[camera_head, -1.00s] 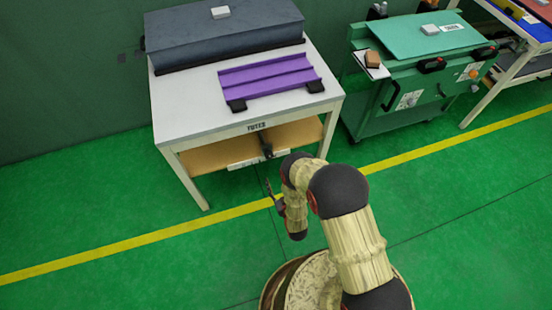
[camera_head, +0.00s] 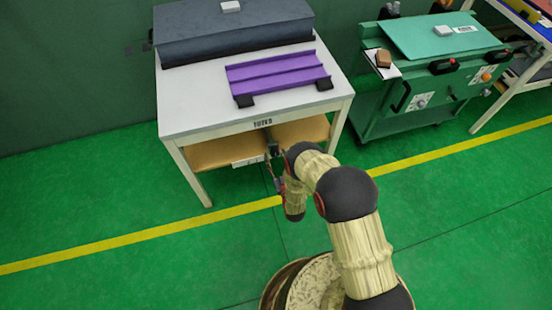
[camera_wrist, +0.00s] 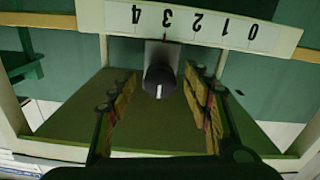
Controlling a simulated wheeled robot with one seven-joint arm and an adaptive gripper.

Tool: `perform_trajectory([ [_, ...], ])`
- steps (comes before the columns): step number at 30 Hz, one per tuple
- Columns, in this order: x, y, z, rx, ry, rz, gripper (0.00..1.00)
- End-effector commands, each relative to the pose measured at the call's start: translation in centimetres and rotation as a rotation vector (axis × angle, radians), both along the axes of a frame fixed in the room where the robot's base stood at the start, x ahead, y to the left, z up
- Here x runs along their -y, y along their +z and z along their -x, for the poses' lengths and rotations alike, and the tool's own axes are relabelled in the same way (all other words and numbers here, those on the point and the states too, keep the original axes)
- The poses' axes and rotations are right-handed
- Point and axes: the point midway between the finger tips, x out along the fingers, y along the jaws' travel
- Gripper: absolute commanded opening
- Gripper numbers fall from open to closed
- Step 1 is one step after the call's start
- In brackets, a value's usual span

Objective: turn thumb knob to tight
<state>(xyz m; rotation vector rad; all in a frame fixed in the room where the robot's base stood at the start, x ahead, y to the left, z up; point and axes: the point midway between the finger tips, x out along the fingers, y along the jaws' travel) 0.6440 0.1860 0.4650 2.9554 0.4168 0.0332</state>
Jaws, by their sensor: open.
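The thumb knob (camera_wrist: 160,82) is dark and round with a white line on its face, and it shows in the wrist view below a white scale strip (camera_wrist: 205,22). The strip's numbers 0 to 4 appear upside down, with a small red mark by the 3. My gripper (camera_wrist: 159,76) is open, with one finger on each side of the knob and a gap on both sides. I cannot tell how deep the fingertips reach along it. In the head view my gripper (camera_head: 274,172) is at the table's front, small and partly hidden by my arm.
The white-topped table (camera_head: 190,110) carries a purple ribbed panel (camera_head: 278,74) on black clips and a dark grey box (camera_head: 235,32). A brown shelf (camera_head: 210,152) lies underneath. A green cart (camera_head: 400,105) stands to the right. The green floor in front is clear.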

Motion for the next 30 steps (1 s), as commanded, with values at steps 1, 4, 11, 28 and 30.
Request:
perform_trajectory([
  [1,-0.02,0.00,-0.09,0.000,0.000,0.000,0.50],
  [4,-0.03,0.04,-0.11,0.000,0.000,0.000,0.50],
  [11,-0.02,0.04,-0.09,0.000,0.000,0.000,0.42],
  [28,-0.01,0.02,-0.07,0.000,0.000,0.000,0.10],
  [30,-0.01,0.02,-0.07,0.000,0.000,0.000,0.06],
])
